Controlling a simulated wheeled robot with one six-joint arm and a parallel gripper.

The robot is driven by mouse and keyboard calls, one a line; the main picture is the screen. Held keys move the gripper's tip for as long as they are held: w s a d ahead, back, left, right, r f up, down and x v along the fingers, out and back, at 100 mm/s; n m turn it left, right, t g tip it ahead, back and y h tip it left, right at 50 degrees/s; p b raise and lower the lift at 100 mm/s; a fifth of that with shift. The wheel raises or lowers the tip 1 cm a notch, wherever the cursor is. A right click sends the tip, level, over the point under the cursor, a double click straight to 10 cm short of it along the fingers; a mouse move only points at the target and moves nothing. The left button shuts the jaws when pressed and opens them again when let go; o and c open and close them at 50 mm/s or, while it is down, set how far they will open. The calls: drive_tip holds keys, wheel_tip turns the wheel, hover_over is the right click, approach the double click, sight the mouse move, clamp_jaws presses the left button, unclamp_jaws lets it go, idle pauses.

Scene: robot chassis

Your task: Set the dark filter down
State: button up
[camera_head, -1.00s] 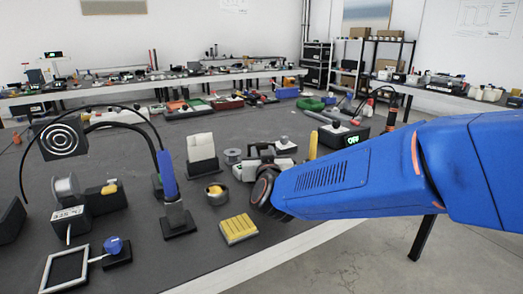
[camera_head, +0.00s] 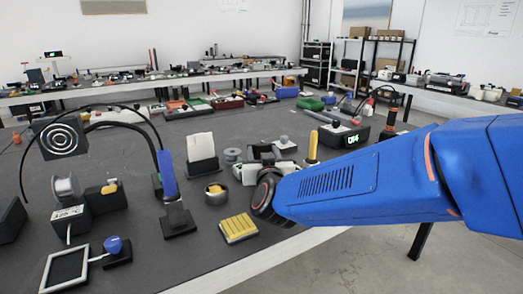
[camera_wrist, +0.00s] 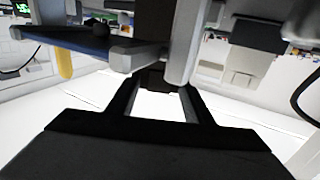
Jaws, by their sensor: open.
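In the head view, a light grey holder (camera_head: 249,174) with dark pieces stands on the dark bench, just behind my wrist. In the wrist view, a dark brown upright piece (camera_wrist: 155,22) stands at the top centre, beside a light grey post and a grey-and-blue bar. It may be the dark filter, but I cannot tell for sure. My gripper (camera_wrist: 161,84) is open, its dark fingers pointing toward that piece. A small dark block shows at the fingertips; I cannot tell whether they touch it. In the head view my wrist hides the fingers.
A yellow ribbed block (camera_head: 239,228) lies near the bench's front edge. A round metal pot (camera_head: 216,194) and a white card in a black stand (camera_head: 202,153) are left of my wrist. A yellow post (camera_head: 313,146) and a box with a green display (camera_head: 343,135) stand behind my arm.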

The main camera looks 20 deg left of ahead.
drive_tip(key=v, duration=1)
drive_tip(key=shift+s, duration=0.15)
drive_tip(key=d+f+g+h, duration=0.1)
drive_tip(key=d+f+g, duration=0.15)
drive_tip(key=d, duration=0.95)
drive_tip(key=d+f+g+h, duration=0.1)
drive_tip(key=d+g, duration=0.2)
drive_tip(key=d, duration=0.9)
drive_tip(key=s+d+f+m+g+h, duration=0.1)
drive_tip(key=s+d+f+g+h, duration=0.1)
drive_tip(key=s+d, duration=0.4)
drive_tip(key=s+d+f+m+g+h, duration=0.1)
drive_tip(key=s+d+f, duration=0.4)
drive_tip(key=d, duration=0.6)
drive_tip(key=s+d+f+m+g+h, duration=0.2)
drive_tip(key=s+d+f+m+h, duration=0.1)
drive_tip(key=s+d, duration=0.5)
drive_tip(key=shift+d+f+g, duration=0.35)
drive_tip(key=shift+d, duration=0.1)
drive_tip(key=shift+a, duration=0.1)
